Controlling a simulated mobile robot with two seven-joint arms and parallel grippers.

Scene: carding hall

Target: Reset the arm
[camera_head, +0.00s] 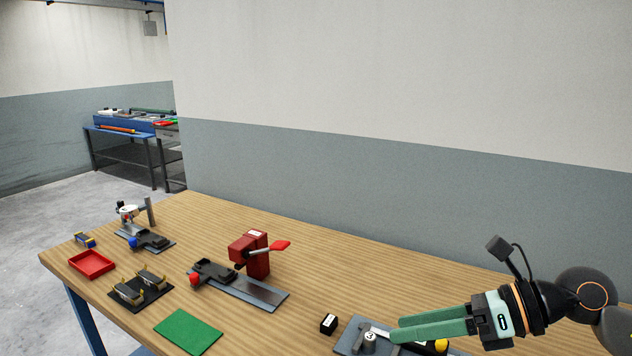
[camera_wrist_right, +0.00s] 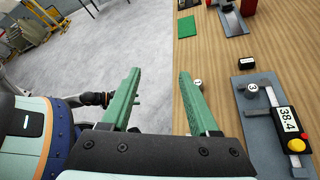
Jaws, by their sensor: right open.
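My right gripper (camera_head: 397,328) reaches in from the right in the head view, over the front right of the wooden table (camera_head: 330,262). Its green fingers overlap the grey plate of a measuring device (camera_head: 352,331) in the picture; the height between them is hard to tell. In the right wrist view the fingers (camera_wrist_right: 159,74) are spread with nothing held. Behind the gap there is grey floor, and the table edge runs by the right finger. My left gripper does not show in the head view.
The device has a 38.4 display (camera_wrist_right: 288,119) and a round numbered piece (camera_head: 369,341). A black block (camera_head: 328,323), green mat (camera_head: 188,331), red press (camera_head: 254,252), red tray (camera_head: 91,264) and black holder (camera_head: 140,290) stand further left.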

